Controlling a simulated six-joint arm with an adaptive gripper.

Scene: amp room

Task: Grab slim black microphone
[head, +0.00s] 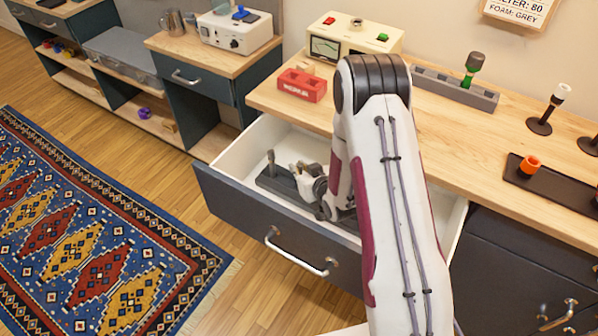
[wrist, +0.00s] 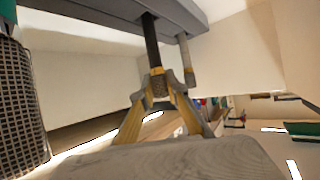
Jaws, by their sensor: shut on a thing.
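The slim black microphone (wrist: 152,42) is a thin black rod in the wrist view. It stands out from a dark grey rack (wrist: 185,12), and its end is between my fingertips. My gripper (wrist: 160,88) is shut on it, with a yellowish finger on each side. A slim grey rod (wrist: 186,62) stands beside it in the same rack. In the head view my gripper (head: 312,184) is low inside the open drawer (head: 228,168), at the dark rack (head: 277,186). The microphone cannot be made out there; my arm hides part of the drawer.
A mesh-covered cylinder (wrist: 20,100) is close at the left of the wrist view. Drawer walls surround my gripper. On the counter above are a red block (head: 302,85), a cream meter box (head: 352,40), a grey rack (head: 455,88) and a black tray (head: 555,185).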

